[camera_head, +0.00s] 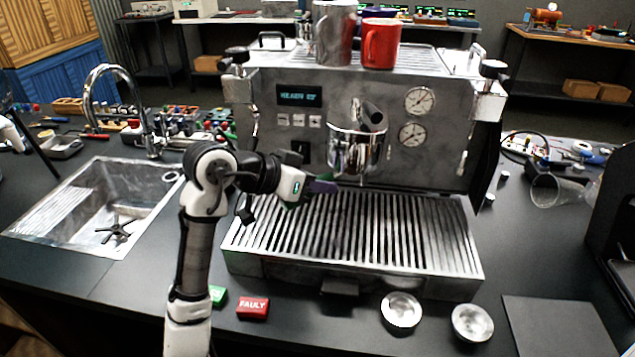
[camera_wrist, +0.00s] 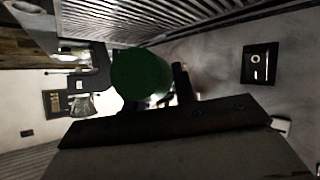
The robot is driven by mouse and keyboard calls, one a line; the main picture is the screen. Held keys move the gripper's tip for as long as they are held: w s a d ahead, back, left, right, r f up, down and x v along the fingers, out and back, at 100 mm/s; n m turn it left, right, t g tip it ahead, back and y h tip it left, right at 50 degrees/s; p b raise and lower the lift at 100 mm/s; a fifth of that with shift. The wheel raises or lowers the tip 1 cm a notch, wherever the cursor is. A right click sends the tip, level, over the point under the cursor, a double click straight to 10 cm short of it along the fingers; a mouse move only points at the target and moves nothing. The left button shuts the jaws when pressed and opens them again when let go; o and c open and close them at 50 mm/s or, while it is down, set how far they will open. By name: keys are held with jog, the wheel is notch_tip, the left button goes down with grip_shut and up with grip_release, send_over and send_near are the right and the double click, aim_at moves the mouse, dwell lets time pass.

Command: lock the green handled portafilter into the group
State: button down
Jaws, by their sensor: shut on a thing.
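The chrome group (camera_head: 357,150) juts from the front of the steel espresso machine (camera_head: 280,120), above the drip tray. My gripper (camera_head: 318,188) is just left of the group and a little below it, shut on the green handle. In the wrist view the round green handle end (camera_wrist: 140,75) sits at the jaws. In the head view only a small bit of green shows by the jaws; my gripper hides most of the handle. The portafilter's basket is not clearly seen, so I cannot tell whether it sits in the group.
The slatted drip tray (camera_head: 350,235) lies below. A steel pitcher (camera_head: 335,30) and red mug (camera_head: 381,43) stand on top. A red FAULTY block (camera_head: 253,307) and two metal cups (camera_head: 401,312) are in front. A sink (camera_head: 100,205) is at left.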

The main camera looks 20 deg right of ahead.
jog(key=shift+r+p, duration=0.4)
jog(key=shift+p, duration=0.05)
dwell(1.1)
dwell(0.3)
jog(key=s+d+n+t+y+p, duration=0.2)
jog(key=s+d+n+t+y, duration=0.1)
jog(key=n+t, duration=0.4)
jog(key=shift+s+d+n+t+y, duration=0.4)
jog(key=shift+s+n+y, duration=0.3)
jog(key=shift+s, duration=0.5)
jog(key=c, duration=1)
grip_release()
jog(key=shift+c, duration=0.2)
jog(key=shift+f, duration=0.1)
jog(key=shift+a, duration=0.15)
